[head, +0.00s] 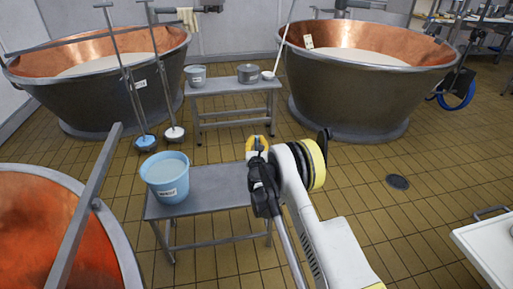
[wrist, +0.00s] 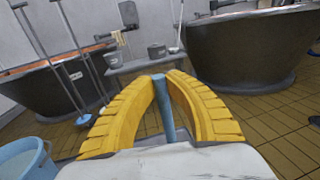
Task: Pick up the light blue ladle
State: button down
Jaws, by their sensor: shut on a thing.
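My gripper (head: 258,143) has yellow ribbed fingers and is above the right end of the near metal bench. In the wrist view, the fingers (wrist: 164,82) are closed around a light blue rod, which looks like the handle of the light blue ladle (wrist: 163,108). The rod stands nearly upright between them, its top at the fingertips. Its lower part is hidden behind my gripper's body. I cannot see the ladle's bowl in either view.
A light blue bucket (head: 166,180) stands on the left of the near bench (head: 215,190). A back bench (head: 232,89) holds a bucket, a pot and a white ladle. Copper-lined vats (head: 365,85) stand around. Long-handled tools (head: 146,142) lean at the left vat.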

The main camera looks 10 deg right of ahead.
jog(key=s+d+r+p, duration=0.6)
jog(key=d+r, duration=0.3)
jog(key=r, duration=0.1)
jog(key=shift+s+d+r, duration=0.15)
jog(key=shift+s+d, duration=0.05)
jog(key=shift+s, duration=0.2)
